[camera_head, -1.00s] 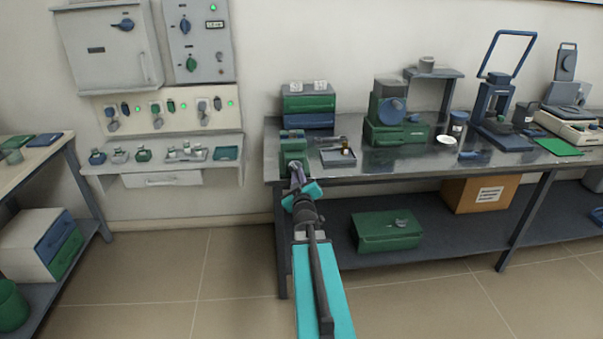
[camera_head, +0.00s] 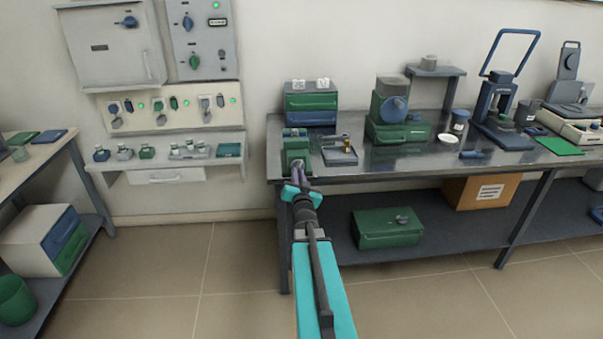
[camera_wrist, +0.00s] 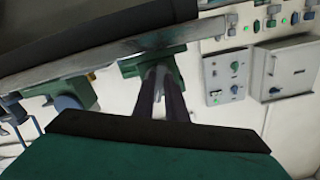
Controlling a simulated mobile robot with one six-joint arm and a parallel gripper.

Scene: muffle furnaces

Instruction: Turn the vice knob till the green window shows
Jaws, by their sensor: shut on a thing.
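The green vice (camera_head: 296,143) sits at the front left corner of the metal bench. My gripper (camera_head: 299,167) reaches its front face from the near side, with its fingertips at the knob. The knob is hidden behind the fingers and too small to make out. In the wrist view, the green vice body (camera_wrist: 131,66) stands behind the two dark fingers of my gripper (camera_wrist: 161,70), which are close together and shut on the knob. I cannot make out a green window on the vice in either view.
A small tray (camera_head: 340,157) with a brown item lies right of the vice. Green and blue drawers (camera_head: 311,104) stand behind it. The metal bench (camera_head: 400,158) also bears several instruments. A green box (camera_head: 387,228) is on the lower shelf. The floor left of my arm is clear.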

